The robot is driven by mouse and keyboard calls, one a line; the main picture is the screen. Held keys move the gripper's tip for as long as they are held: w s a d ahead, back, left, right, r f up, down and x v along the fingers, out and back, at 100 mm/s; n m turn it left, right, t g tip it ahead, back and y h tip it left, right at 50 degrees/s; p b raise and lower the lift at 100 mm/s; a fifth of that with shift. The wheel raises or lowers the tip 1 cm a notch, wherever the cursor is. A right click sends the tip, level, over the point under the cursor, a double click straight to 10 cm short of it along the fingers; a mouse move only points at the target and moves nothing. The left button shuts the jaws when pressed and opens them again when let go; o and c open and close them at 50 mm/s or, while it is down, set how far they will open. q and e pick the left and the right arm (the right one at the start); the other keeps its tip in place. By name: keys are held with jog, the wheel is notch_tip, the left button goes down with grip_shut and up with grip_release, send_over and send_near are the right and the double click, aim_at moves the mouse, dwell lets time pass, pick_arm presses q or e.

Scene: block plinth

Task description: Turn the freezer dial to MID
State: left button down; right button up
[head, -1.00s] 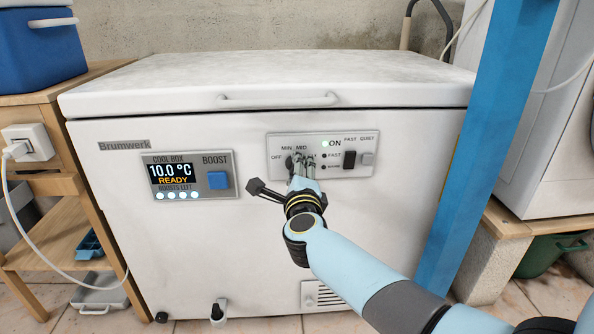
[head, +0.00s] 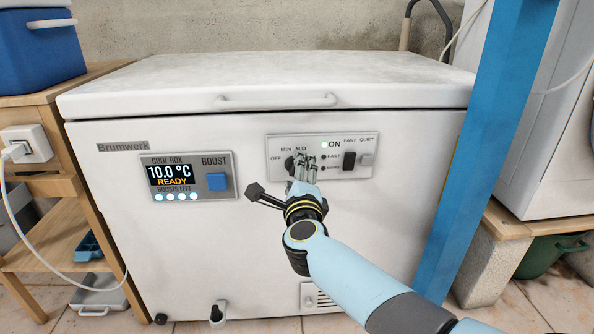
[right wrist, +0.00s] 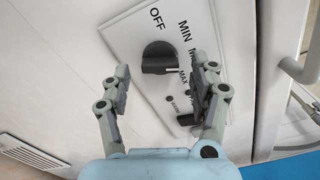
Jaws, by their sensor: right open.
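The black freezer dial (head: 290,165) is on the control panel (head: 358,142) of the white chest freezer, partly hidden by my right gripper (head: 304,165). In the right wrist view, the dial (right wrist: 157,55) shows between the two open fingers of my right gripper (right wrist: 166,74), with a gap on each side. OFF, MIN, MID and MAX are printed around it. A pale line on its grip points to the right, near MAX; the exact setting is hard to tell. My left gripper is not in view.
A display unit (head: 188,177) with a blue BOOST button is to the left. A blue post (head: 487,130) stands at the right.

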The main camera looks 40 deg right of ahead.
jog(key=v, duration=1)
jog(key=shift+s, duration=0.25)
jog(key=shift+a, duration=0.15)
